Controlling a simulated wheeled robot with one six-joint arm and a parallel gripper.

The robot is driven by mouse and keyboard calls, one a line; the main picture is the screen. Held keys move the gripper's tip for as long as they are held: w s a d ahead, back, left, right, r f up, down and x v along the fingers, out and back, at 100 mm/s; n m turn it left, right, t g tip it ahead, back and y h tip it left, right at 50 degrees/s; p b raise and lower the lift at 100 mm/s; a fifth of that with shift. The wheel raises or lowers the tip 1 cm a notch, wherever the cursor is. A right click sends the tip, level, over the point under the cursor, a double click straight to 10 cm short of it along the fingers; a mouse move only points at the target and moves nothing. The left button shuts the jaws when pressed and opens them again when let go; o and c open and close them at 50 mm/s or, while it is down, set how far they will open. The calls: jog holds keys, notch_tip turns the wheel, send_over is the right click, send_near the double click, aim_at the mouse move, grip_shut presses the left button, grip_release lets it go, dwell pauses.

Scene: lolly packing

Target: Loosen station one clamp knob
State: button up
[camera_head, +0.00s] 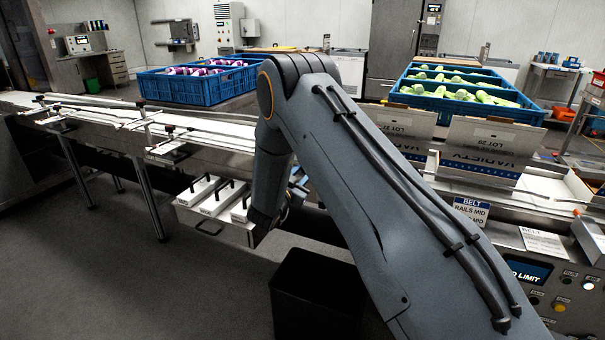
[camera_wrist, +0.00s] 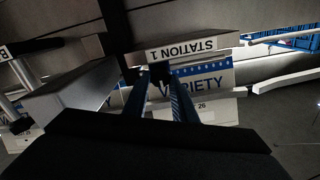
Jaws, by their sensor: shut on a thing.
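In the wrist view, the white STATION 1 label (camera_wrist: 188,48) appears upside down. My gripper (camera_wrist: 162,80) is just below it in the picture. Its two fingers are shut on a small dark knob (camera_wrist: 160,72), which is mostly hidden between the fingertips. A printed VARIETY carton (camera_wrist: 205,84) is close behind the fingers. In the head view my arm covers the knob and most of my gripper, whose fingertips I cannot make out there.
The conveyor with its guide rails (camera_head: 95,112) runs to the left. Blue crates of purple items (camera_head: 170,88) and green items (camera_head: 415,101) stand behind. A white drawer-like tray (camera_head: 200,220) and a black bin (camera_head: 312,295) are near my arm. A control panel (camera_head: 540,285) is at right.

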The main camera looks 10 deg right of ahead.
jog(key=n, duration=0.5)
jog(key=shift+w+a, duration=0.1)
jog(key=shift+a, duration=0.05)
jog(key=n, duration=1.6)
jog(key=shift+w+a+f+n, duration=0.1)
jog(key=shift+a+f+n, duration=0.05)
jog(key=shift+n, duration=0.25)
